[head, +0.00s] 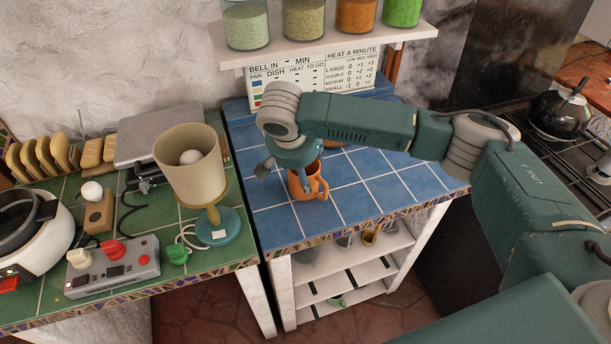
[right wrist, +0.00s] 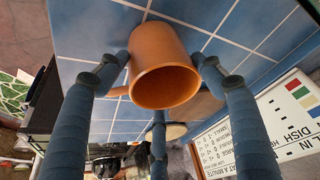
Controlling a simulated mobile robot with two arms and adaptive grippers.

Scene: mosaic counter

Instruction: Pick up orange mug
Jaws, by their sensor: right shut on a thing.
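The orange mug (head: 307,187) is at the blue tiled counter (head: 365,190), below my right gripper (head: 290,172), with its handle toward the right in the head view. In the right wrist view the mug (right wrist: 163,84) sits between the fingers, its open rim facing the camera. My right gripper (right wrist: 162,64) is shut on the mug, with fingertips against opposite sides. I cannot tell whether the mug's base touches the tiles. My left gripper is not in view.
A lamp with a beige shade (head: 188,165) stands left on the green tiled counter (head: 165,275). A shelf with jars (head: 320,48) hangs behind. Another brownish object is partly hidden behind my right arm. Blue tiles right of the mug are clear. A kettle (head: 560,110) stands on the stove.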

